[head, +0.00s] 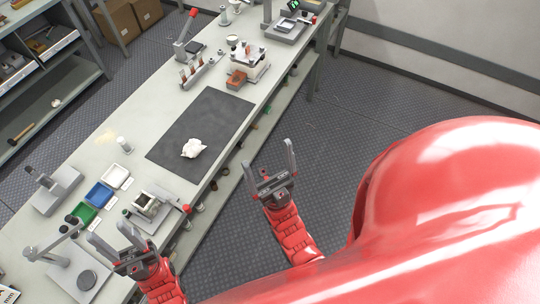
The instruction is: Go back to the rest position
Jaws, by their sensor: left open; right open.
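My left gripper (115,245) is open and empty at the lower left, in front of the bench edge and near a round-plated stand. My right gripper (276,162) is open and empty, its fingers pointing up, over the floor to the right of the bench. Neither gripper touches an object that I can see. The red arm links behind both grippers are mine.
The long bench (112,151) holds a dark mat (200,125) with a crumpled white item (193,148). Green (83,213), blue (98,194) and white (115,177) trays stand left. Test devices stand at the far end. Floor (330,130) right of the bench is clear.

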